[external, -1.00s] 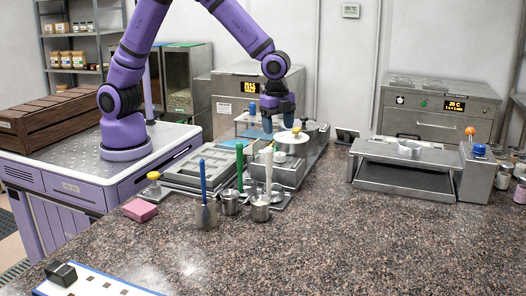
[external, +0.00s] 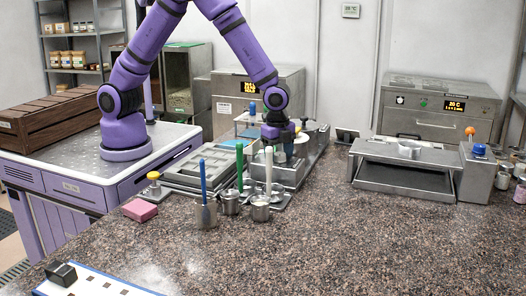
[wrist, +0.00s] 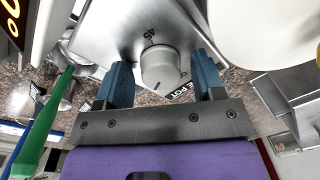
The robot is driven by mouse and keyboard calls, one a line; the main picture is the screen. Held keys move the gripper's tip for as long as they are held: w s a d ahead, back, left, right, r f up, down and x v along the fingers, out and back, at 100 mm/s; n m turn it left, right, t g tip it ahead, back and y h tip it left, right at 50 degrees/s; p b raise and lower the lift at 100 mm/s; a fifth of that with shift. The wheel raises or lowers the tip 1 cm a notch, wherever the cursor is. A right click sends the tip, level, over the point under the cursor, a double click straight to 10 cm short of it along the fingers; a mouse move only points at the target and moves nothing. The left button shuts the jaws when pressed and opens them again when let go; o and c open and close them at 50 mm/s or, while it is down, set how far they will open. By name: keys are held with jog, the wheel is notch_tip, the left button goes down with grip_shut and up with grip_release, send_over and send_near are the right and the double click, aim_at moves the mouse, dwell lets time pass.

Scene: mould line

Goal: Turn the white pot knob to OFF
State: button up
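The pot knob (wrist: 160,68) is a round, pale grey-white dial on a steel front panel (wrist: 118,28) in the wrist view. A short dark line shows near its lower edge. A number marking stands above it, and a partly hidden "POT" label is at its lower right. My gripper (wrist: 164,78) is open, with one blue finger on each side of the knob and a visible gap on both sides. In the external view my gripper (external: 278,146) is low at the steel warmer unit (external: 290,176), and the knob cannot be made out there.
A green-handled tool (external: 239,165), a white-handled one (external: 268,170) and a blue-handled one (external: 203,180) stand in steel cups in front of the unit. In the wrist view the green handle (wrist: 42,130) is left of my gripper. Open counter lies at the right front.

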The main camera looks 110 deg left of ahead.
jog(key=c, duration=0.8)
jog(key=shift+o, duration=0.2)
jog(key=shift+n, duration=0.3)
jog(key=n, duration=0.5)
jog(key=shift+d+n, duration=0.1)
jog(key=shift+n, duration=0.2)
jog(key=n, duration=0.6)
jog(key=shift+d+g, duration=0.1)
jog(key=shift+g, duration=0.2)
jog(key=shift+n, duration=0.3)
jog(key=o, duration=0.9)
jog(key=shift+o, duration=0.2)
